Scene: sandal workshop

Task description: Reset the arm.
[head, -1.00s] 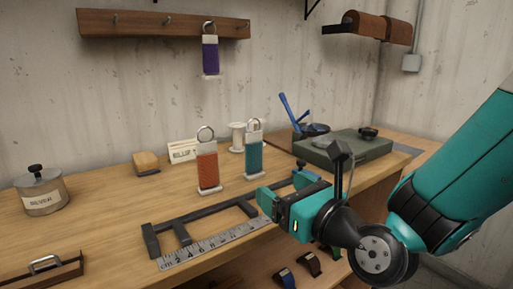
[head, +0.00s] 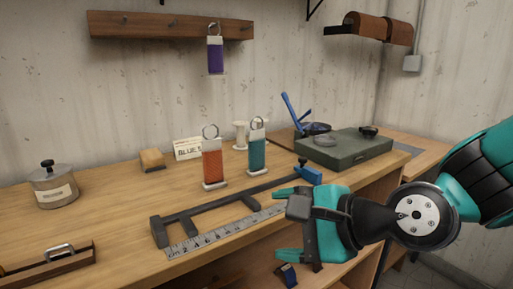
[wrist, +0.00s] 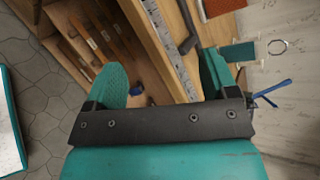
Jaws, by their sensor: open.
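My gripper (head: 283,223) is at the front edge of the workbench in the head view, to the right of the ruler. Its two teal fingers are spread wide with nothing between them. In the wrist view the open fingers (wrist: 160,85) show the bench edge and the shelf below between them. My arm reaches in from the right side of the head view.
On the workbench (head: 110,215) stand an orange tag (head: 213,161), a teal tag (head: 257,150), a black frame (head: 205,208) with a ruler (head: 228,230), a tin (head: 53,188) and a green slab (head: 345,149). A purple tag (head: 215,55) hangs from the wall rack (head: 170,26).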

